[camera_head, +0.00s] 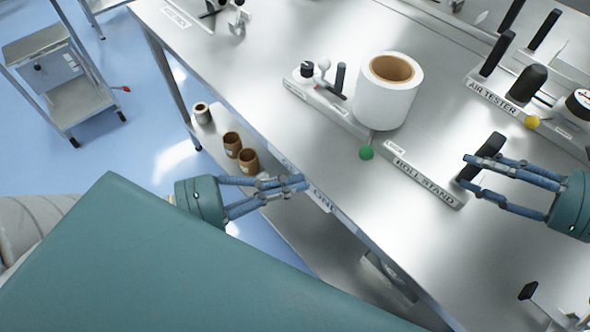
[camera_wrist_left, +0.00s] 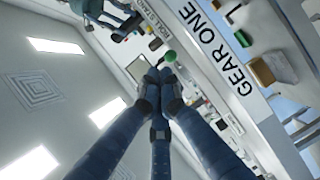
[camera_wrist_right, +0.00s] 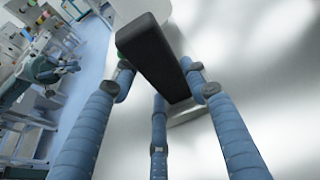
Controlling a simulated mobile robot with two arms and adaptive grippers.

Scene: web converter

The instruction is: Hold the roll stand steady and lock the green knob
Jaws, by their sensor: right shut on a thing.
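The roll stand (camera_head: 422,180) is a long metal base on the table, labelled ROLL STAND, with a white roll (camera_head: 380,106) upright on it. The green knob (camera_head: 366,153) sits at the base's front edge below the roll; it also shows in the left wrist view (camera_wrist_left: 169,56), beyond the fingertips. My right gripper (camera_head: 468,170) is shut on the stand's black handle (camera_head: 490,145), which also stands between the fingers in the right wrist view (camera_wrist_right: 152,55). My left gripper (camera_head: 298,183) is in front of the table edge, left of and apart from the knob, its fingers together and empty.
An air tester (camera_head: 500,100) with black posts and a yellow knob (camera_head: 532,122) stands behind the right gripper. A metal cart (camera_head: 75,100) stands on the blue floor.

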